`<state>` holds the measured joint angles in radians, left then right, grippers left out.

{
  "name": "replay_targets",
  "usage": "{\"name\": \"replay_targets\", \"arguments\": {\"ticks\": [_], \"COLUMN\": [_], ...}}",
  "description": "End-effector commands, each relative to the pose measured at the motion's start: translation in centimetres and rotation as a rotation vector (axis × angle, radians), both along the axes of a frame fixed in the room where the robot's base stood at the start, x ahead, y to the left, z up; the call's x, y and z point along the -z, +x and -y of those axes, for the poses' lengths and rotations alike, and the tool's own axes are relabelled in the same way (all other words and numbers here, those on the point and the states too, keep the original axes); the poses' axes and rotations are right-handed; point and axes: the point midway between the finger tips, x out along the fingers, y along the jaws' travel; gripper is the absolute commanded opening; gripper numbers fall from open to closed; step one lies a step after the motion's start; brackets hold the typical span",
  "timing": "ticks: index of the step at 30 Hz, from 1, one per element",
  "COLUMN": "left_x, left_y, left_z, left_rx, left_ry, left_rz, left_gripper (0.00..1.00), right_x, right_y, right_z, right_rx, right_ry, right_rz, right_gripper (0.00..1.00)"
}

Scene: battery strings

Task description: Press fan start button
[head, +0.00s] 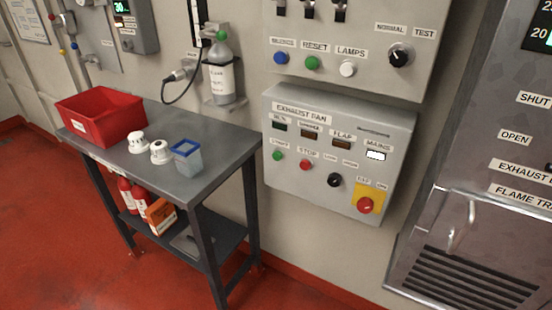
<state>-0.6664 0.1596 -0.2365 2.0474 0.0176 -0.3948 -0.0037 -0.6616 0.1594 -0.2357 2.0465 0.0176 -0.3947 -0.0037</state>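The exhaust fan panel (340,150) is a grey box on the wall, right of the middle of the head view. Its green start button (278,155) sits at the lower left under a label that reads START. A red stop button (305,165) is just right of it. A black knob (334,180) and a red emergency button on a yellow plate (365,204) are further right. The MAINS lamp (376,155) shows white; the other small windows look dark. Neither of my grippers is in view.
A grey table (200,185) stands left of the panel, with a red bin (101,116), two white round devices and a blue-rimmed container (187,156). Another panel (352,45) with buttons is above. A metal cabinet with a handle (466,225) stands at right. Red floor is open in front.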

Motion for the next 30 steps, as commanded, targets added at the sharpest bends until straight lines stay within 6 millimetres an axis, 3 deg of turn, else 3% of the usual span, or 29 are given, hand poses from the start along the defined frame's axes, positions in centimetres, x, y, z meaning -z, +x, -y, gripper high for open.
{"name": "replay_targets", "arguments": {"ticks": [11, 30], "left_x": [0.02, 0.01], "left_y": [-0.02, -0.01], "left_z": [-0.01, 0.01], "left_rx": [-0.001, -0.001], "left_ry": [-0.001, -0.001], "left_rz": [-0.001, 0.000], "left_gripper": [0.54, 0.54], "right_x": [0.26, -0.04], "right_y": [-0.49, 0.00], "right_z": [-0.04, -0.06], "right_rx": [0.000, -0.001], "right_ry": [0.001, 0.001], "right_rz": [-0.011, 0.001], "right_gripper": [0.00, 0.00]}}
